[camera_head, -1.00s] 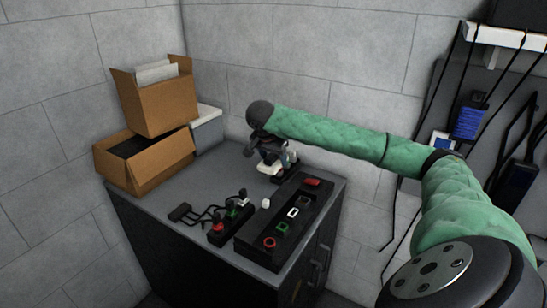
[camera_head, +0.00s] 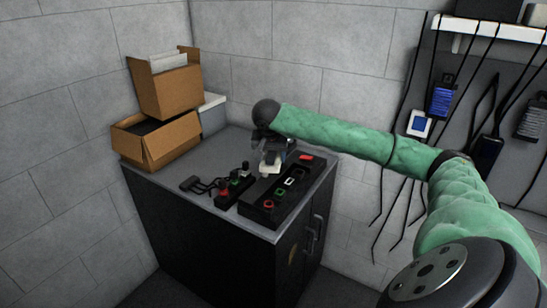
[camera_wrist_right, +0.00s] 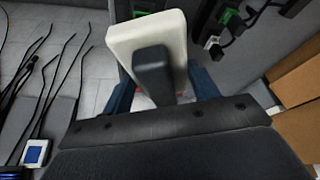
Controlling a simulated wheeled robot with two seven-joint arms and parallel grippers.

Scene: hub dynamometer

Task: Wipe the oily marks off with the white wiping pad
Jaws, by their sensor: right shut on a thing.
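My right gripper (camera_head: 270,163) is over the cabinet top, beside the far part of the black control panel. In the right wrist view the right gripper (camera_wrist_right: 163,92) is shut on the dark handle of the white wiping pad (camera_wrist_right: 128,38). In the head view the pad (camera_head: 267,171) is a small pale patch under the gripper, partly hidden by it. I cannot tell whether the pad touches a surface. No oily marks can be made out in either view. My left gripper is not in view.
The black control panel (camera_head: 256,212) with coloured parts lies on the grey cabinet top (camera_head: 226,153). A small strip with plugs and cables (camera_head: 221,199) is beside it. Two open cardboard boxes (camera_head: 168,92) are stacked at the back left. Cables hang on the right wall.

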